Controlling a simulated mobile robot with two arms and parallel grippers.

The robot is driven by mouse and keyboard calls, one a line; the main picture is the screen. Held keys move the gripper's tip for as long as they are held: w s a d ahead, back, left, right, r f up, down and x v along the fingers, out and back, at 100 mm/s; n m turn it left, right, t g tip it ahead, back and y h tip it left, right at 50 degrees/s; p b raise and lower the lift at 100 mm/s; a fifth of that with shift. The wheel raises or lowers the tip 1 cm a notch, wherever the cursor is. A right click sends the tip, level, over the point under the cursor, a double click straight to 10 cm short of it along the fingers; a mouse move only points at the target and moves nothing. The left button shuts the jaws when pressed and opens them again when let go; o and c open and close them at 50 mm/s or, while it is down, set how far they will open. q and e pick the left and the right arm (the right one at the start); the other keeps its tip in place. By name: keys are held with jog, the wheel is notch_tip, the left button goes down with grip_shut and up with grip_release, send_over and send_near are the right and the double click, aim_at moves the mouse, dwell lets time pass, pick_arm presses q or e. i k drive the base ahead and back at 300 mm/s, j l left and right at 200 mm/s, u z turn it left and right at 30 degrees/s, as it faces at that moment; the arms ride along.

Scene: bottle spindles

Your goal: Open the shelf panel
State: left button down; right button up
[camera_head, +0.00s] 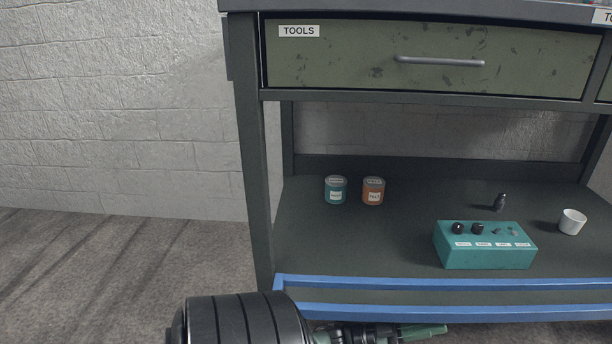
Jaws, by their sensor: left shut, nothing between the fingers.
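A blue-edged panel (450,311) runs along the front of the workbench's lower shelf (330,240), with two blue bars and a dark strip between them. The space above the shelf is open to view. My left gripper (436,330) is at the bottom of the picture, just below the lower blue bar, pointing right. Its green fingers are shut with nothing between them. I cannot tell whether they touch the panel. Its lower part is cut off by the picture's edge. My right gripper is out of view.
On the shelf stand a teal can (336,190), an orange can (373,191), a teal block (485,254) with small dark parts, a small dark bottle (500,202) and a white cup (572,222). A green TOOLS drawer (340,62) is above. Floor (90,270) at left is clear.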

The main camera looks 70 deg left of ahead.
aim_at(338, 298)
jog(key=k+j, duration=0.3)
jog(key=k, duration=0.2)
jog(key=k+j, duration=0.3)
jog(key=k, duration=0.15)
jog(key=k+j, duration=0.3)
jog(key=k, duration=0.2)
